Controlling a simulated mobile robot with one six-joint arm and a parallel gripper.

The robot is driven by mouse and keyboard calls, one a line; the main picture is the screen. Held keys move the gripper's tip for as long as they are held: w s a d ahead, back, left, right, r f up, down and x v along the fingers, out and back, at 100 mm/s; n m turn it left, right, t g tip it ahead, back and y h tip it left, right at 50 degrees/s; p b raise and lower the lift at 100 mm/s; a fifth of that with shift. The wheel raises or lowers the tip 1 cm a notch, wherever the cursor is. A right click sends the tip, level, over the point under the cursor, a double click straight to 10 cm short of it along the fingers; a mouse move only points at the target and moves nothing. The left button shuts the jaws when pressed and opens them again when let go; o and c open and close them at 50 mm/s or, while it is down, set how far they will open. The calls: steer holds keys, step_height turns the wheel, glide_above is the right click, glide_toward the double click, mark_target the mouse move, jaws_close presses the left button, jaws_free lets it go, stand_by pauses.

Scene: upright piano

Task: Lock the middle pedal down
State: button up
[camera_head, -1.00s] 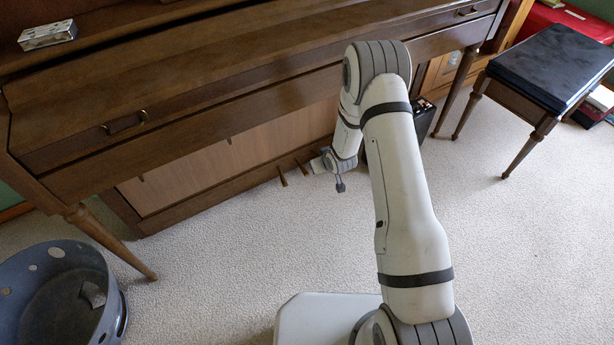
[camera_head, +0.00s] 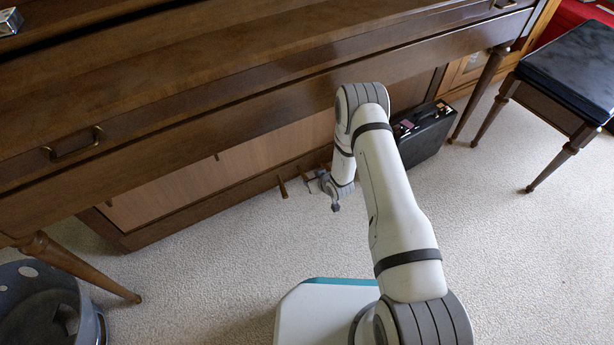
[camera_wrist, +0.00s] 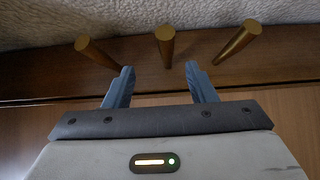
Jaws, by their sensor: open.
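Three brass-coloured pedals stick out from the piano's wooden base in the wrist view, in a row near the top. The middle pedal (camera_wrist: 166,46) is in line with the gap between the fingers of my gripper (camera_wrist: 159,70), just beyond their tips. One outer pedal (camera_wrist: 94,51) is to its left and the other (camera_wrist: 238,42) to its right. The fingers are apart with nothing held between them. I cannot tell whether they touch the middle pedal. In the head view, two pedals show beside my gripper (camera_head: 318,177); the left one (camera_head: 283,188) is clearest.
The piano (camera_head: 180,110) overhangs the pedals. A black case (camera_head: 424,135) stands right of my arm, by a stool (camera_head: 575,75). A grey bin (camera_head: 85,318) is at the lower left. Carpet (camera_head: 225,255) in front of the pedals is clear.

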mark_target(306, 178)
steer(key=b+x, duration=0.1)
steer(key=x, duration=0.3)
steer(key=b+x, duration=0.1)
steer(key=x, duration=0.1)
steer(key=shift+a+f+b, duration=0.1)
steer(key=shift+a+b, duration=0.2)
steer(key=shift+a, duration=0.05)
steer(key=shift+s, duration=0.1)
steer(key=shift+c, duration=0.3)
jaws_close()
